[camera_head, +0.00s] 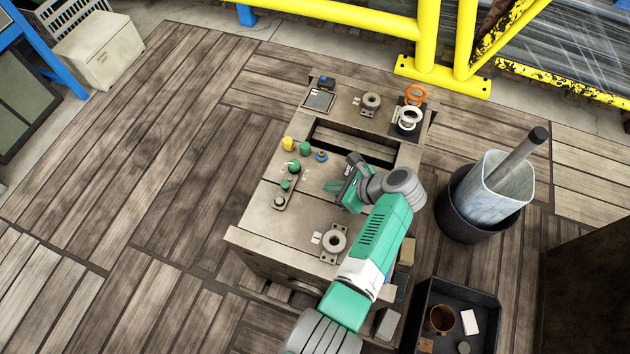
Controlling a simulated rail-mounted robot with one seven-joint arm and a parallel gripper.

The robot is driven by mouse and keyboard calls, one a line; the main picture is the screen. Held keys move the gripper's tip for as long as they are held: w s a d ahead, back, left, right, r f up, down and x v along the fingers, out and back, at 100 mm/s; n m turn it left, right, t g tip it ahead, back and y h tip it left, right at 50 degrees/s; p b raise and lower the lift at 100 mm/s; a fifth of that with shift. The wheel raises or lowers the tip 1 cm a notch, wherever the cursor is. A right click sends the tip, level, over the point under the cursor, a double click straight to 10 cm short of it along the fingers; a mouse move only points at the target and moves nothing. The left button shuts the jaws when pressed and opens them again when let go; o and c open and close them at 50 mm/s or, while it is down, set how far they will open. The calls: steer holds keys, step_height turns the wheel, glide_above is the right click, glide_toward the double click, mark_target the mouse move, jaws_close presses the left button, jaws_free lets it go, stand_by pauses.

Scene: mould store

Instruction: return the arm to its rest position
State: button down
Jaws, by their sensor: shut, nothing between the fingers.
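My arm, green and grey, reaches up from the bottom edge over a weathered wooden bench (255,245). My gripper (330,187) is at the arm's end, over the middle of the bench top, just below a rectangular opening. It points left and is shut with nothing visible in it. The fingertips are small in this view, and I cannot tell how high they are above the surface.
Green and yellow knobs (304,149) stand left of my gripper. Flanged rings (333,241) sit at the front and back. An orange ring (416,94) is at the back right. A dark bin (456,222) and black tray (484,300) stand right. Yellow rails (428,40) run behind. Floor at left is clear.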

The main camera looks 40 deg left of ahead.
steer(key=p+v, duration=0.1)
steer(key=v, duration=0.3)
steer(key=shift+w+r, duration=0.15)
steer(key=shift+w, duration=0.05)
